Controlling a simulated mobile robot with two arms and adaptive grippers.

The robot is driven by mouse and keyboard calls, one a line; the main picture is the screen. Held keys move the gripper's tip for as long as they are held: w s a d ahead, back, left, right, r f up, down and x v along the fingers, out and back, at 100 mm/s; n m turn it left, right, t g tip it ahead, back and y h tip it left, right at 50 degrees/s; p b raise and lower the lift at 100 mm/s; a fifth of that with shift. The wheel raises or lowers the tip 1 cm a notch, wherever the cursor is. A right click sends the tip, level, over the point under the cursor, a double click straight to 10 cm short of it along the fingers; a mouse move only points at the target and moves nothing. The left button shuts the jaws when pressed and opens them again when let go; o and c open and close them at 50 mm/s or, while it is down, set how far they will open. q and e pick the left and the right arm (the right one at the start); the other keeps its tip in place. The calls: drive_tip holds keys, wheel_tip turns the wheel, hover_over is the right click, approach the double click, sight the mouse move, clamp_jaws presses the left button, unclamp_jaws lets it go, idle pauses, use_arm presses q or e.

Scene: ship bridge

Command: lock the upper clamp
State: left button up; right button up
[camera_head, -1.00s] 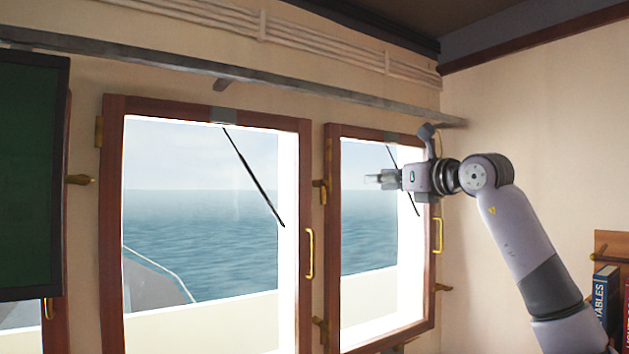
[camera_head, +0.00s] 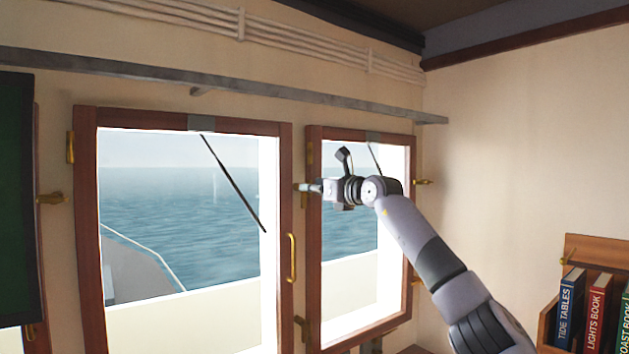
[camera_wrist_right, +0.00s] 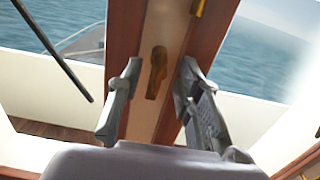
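A small brass upper clamp (camera_head: 298,187) sits on the wall strip between the two windows, partly hidden by my right gripper in the head view. In the right wrist view the clamp (camera_wrist_right: 157,72) lies between the fingertips, its narrower end pointing down in the picture. My right gripper (camera_head: 309,188) reaches in from the right, in front of the right window's left edge. In the right wrist view the gripper (camera_wrist_right: 160,78) is open, one finger on each side of the clamp, with no visible contact. My left gripper is not in view.
The middle window (camera_head: 284,300) and right window (camera_head: 314,260) have wooden frames and look shut. A lower brass clamp (camera_head: 301,323) sits between them. Other upper clamps show at the left (camera_head: 52,198) and right (camera_head: 424,182). A bookshelf (camera_head: 596,250) stands at lower right.

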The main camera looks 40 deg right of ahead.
drive_tip(key=shift+c, duration=0.3)
drive_tip(key=shift+w, duration=0.1)
clamp_jaws()
